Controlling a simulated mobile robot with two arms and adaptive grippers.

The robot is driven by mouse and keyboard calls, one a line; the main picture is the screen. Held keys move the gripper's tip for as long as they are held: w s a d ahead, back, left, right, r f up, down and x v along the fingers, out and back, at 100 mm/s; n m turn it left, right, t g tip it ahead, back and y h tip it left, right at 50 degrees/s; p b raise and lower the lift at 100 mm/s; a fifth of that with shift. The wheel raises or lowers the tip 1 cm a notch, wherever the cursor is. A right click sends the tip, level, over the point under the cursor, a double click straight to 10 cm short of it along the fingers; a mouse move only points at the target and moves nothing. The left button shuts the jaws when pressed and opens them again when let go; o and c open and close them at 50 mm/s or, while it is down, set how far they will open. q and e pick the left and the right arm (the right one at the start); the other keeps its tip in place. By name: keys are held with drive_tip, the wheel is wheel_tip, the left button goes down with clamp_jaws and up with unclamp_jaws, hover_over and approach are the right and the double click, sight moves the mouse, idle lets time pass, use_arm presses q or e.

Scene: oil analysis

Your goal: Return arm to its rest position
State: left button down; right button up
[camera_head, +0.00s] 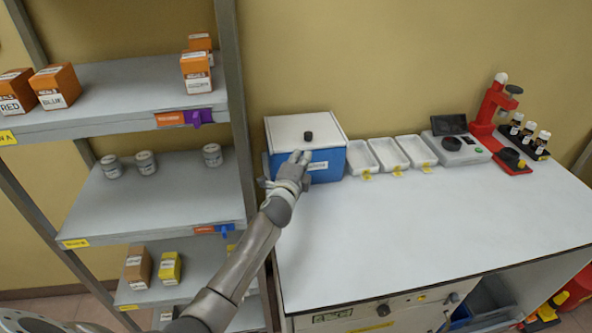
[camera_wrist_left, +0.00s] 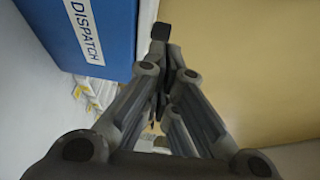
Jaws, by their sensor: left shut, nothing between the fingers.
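My left arm reaches in from the bottom left of the head view. My left gripper (camera_head: 297,158) is in front of the blue dispatch box (camera_head: 328,164), which has a white lid (camera_head: 300,125) with a dark knob. The gripper's fingers are shut and empty. In the left wrist view the shut fingers (camera_wrist_left: 160,45) show beside the blue box (camera_wrist_left: 105,30) with its "DISPATCH" label; I cannot tell whether they touch it. My right gripper is not in view.
The box stands at the left end of a white bench (camera_head: 430,220). White trays (camera_head: 388,155), a scale (camera_head: 460,147), a red press (camera_head: 495,110) and dark bottles (camera_head: 528,133) line its back. A shelf rack (camera_head: 150,195) stands left. The bench front is clear.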

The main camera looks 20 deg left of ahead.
use_arm(q)
drive_tip(key=s+d+f+n+g, duration=0.1)
drive_tip(key=s+f+n+g, duration=0.4)
drive_tip(key=s, duration=0.7)
drive_tip(key=s+d+f+n+g, duration=0.15)
drive_tip(key=s+f+n, duration=0.25)
drive_tip(key=s+f, duration=0.55)
drive_tip(key=s+d+n+g+h, duration=0.1)
drive_tip(key=s+d+n+g, duration=0.25)
drive_tip(key=s, duration=0.95)
drive_tip(key=s+d+n+g+h, duration=0.2)
drive_tip(key=s+g, duration=0.2)
drive_tip(key=s, duration=0.8)
wheel_tip(320, 180, down, 28)
drive_tip(key=s+g+b, duration=0.1)
drive_tip(key=s+b, duration=0.1)
drive_tip(key=s+a+f+g+b, duration=0.1)
drive_tip(key=s+a+f, duration=0.1)
drive_tip(key=s+f, duration=1.4)
drive_tip(key=shift+s+a+f+y, duration=0.25)
drive_tip(key=shift+a+f+y, duration=0.1)
drive_tip(key=shift+f, duration=0.2)
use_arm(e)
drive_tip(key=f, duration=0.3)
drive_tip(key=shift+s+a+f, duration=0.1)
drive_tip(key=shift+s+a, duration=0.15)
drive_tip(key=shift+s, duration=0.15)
